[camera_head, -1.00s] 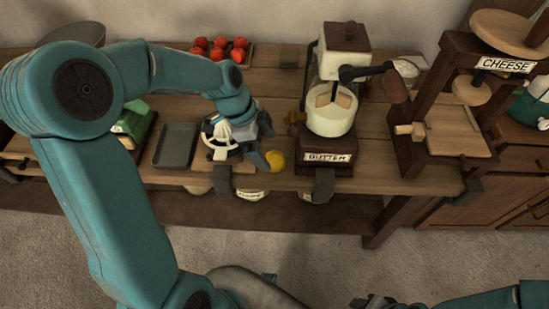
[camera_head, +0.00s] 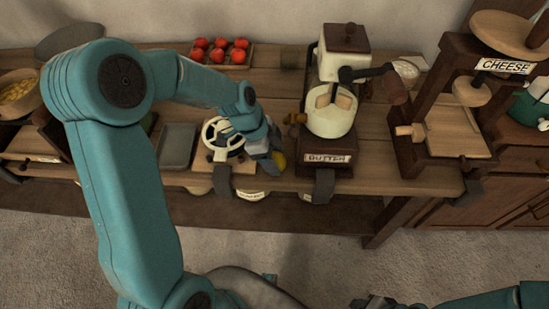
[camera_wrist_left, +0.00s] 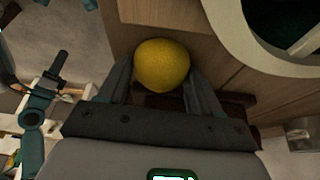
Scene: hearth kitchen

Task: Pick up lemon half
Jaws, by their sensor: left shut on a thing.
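The yellow lemon half (camera_wrist_left: 162,65) sits between the fingers of my left gripper in the left wrist view. Its rounded skin side faces the camera, and the cut face is hidden. In the head view the lemon half (camera_head: 280,159) shows only in part beside the fingers. My left gripper (camera_head: 272,160) is shut on it near the front edge of the wooden table, just right of a white spoked wheel. Whether the lemon touches the table cannot be told. My right gripper (camera_head: 372,302) shows only in part at the bottom edge, its jaws unclear.
The white spoked wheel device (camera_head: 222,139) stands close left of the gripper. The butter churn (camera_head: 328,125) stands close right. A grey tray (camera_head: 178,146) lies further left. Red tomatoes (camera_head: 219,50) sit at the back. The cheese press (camera_head: 455,145) is far right.

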